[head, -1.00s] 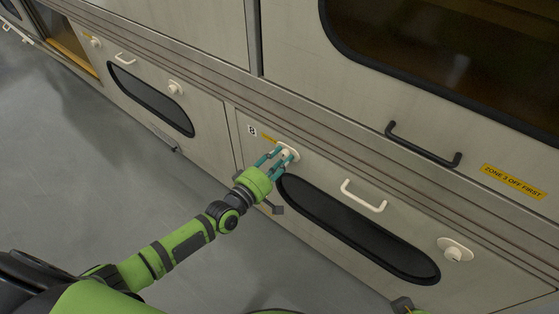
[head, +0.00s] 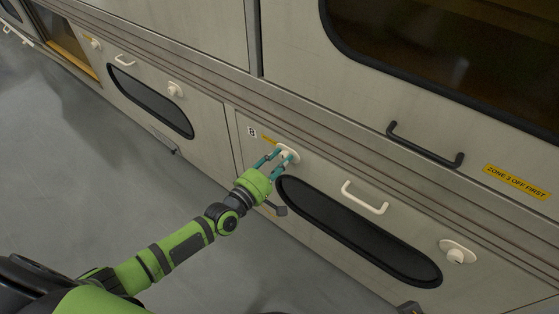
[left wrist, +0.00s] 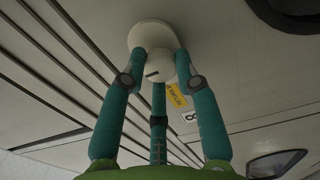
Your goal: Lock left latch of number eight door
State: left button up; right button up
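The number eight door (head: 310,222) is a cream panel with a dark oval window and an "8" label. Its left latch (head: 290,151) is a cream round plate with a knob, at the door's upper left. My left gripper (head: 284,158) reaches it with teal fingers. In the left wrist view the fingers (left wrist: 160,62) stand around the latch knob (left wrist: 161,68), which carries a short dark mark. They look open, with the knob between them; contact is hard to judge. The right latch (head: 457,252) is at the door's right end. My right gripper is not in view.
A cream handle (head: 364,198) sits above the oval window. A dark handle (head: 424,146) and a yellow "ZONE 3 OFF FIRST" label (head: 514,181) are on the panel above. Another latched door (head: 150,98) lies left. The grey floor (head: 90,190) is clear.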

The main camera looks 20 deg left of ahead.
pick_arm(q)
jog(key=o, duration=0.4)
jog(key=shift+w+a+r, duration=0.2)
jog(key=shift+a, duration=0.15)
jog(key=shift+f, duration=0.15)
jog(key=shift+s+d, duration=0.1)
jog(key=shift+s, duration=0.05)
jog(key=shift+s+f, duration=0.1)
jog(key=shift+s, duration=0.25)
jog(key=v, duration=1.1)
